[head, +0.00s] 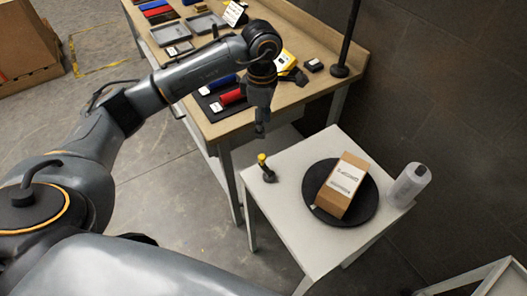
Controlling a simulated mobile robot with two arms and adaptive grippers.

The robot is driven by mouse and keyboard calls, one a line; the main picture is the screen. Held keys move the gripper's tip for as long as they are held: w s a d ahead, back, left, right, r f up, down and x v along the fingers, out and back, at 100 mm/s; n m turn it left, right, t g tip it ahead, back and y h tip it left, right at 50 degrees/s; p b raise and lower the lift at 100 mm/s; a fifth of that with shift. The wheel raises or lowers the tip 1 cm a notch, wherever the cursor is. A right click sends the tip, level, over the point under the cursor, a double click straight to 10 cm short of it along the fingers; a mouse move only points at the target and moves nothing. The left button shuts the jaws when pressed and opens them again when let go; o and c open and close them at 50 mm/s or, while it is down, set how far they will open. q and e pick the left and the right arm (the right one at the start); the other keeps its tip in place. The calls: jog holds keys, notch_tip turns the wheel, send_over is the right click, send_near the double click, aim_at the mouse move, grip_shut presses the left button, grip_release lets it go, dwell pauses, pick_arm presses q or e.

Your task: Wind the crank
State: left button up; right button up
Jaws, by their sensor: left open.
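A small black crank with a yellow knob (262,158) stands at the left back edge of a white side table (290,228). A round black turntable (362,211) lies on the table to its right. A brown cardboard box with a white label (341,184) rests on the turntable. My left gripper (259,131) points down just above the crank knob, apart from it in the picture. It is open and nothing shows in it. The crank's lower part is small and hard to make out. My right gripper is not in view.
A grey-white bottle (409,184) stands at the table's right corner. A wooden workbench (225,126) behind holds trays, red and blue rolls and a yellow device (286,61). A black post (348,40) rises from the bench. A white frame (480,282) is at lower right.

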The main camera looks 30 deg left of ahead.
aim_at(262, 157)
pick_arm(q)
notch_tip(262, 157, down, 12)
jog(key=p, duration=0.3)
jog(key=shift+a, duration=0.15)
jog(key=shift+f, duration=0.85)
jog(key=shift+c, duration=0.5)
grip_shut()
